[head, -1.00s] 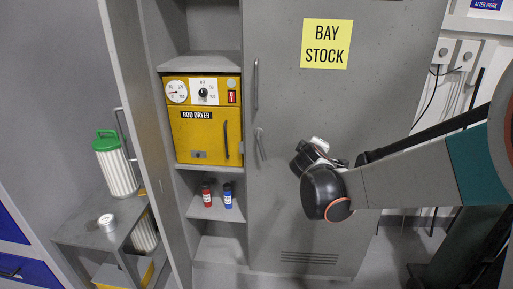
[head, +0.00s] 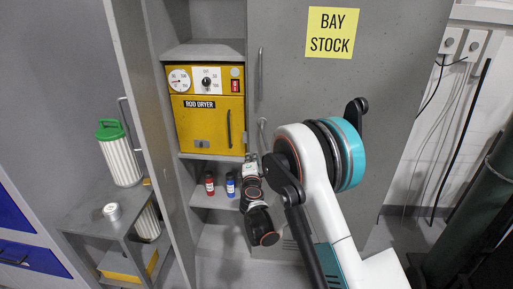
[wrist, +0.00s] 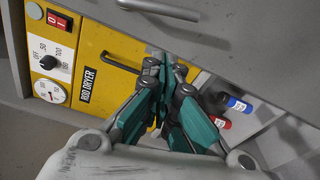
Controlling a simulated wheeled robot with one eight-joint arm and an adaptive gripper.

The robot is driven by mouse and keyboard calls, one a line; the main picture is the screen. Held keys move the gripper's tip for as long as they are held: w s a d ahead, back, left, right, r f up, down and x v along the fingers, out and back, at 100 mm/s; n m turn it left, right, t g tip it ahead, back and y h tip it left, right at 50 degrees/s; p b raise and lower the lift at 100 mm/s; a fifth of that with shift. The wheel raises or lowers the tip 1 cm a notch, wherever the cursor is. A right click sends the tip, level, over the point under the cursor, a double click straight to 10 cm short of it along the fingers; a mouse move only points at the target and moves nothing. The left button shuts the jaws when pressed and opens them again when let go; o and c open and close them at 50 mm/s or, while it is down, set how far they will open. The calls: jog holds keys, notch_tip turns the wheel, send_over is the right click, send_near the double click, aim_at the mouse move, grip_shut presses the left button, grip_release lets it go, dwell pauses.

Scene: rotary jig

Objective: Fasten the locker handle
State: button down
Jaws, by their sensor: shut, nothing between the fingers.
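A grey locker door (head: 300,90) with a yellow BAY STOCK sign stands right of the open shelves. On its left edge are an upright bar handle (head: 260,75) and, below it, a smaller lever handle (head: 262,130), partly hidden by my arm. My gripper (head: 250,164) is just below the lever handle, in front of the shelf edge. In the wrist view its shut, empty fingers (wrist: 165,65) are in front of the yellow rod dryer, apart from a grey metal handle (wrist: 160,9) at the top. I cannot tell whether the door is fully closed.
The yellow rod dryer (head: 207,122) sits on a shelf, with a red bottle (head: 209,185) and a blue bottle (head: 230,185) below. A grey panel (head: 150,110) stands open at left. A green-lidded canister (head: 119,155) is on a side bench. Cables hang on the right wall.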

jog(key=shift+s+a+f+n, duration=0.1)
jog(key=shift+a+f+n, duration=0.3)
jog(key=shift+a+f, duration=0.25)
jog(key=w+b, duration=0.2)
jog(key=w, duration=0.8)
jog(key=d, duration=0.2)
jog(key=s+d, duration=0.1)
jog(key=shift+r, duration=0.35)
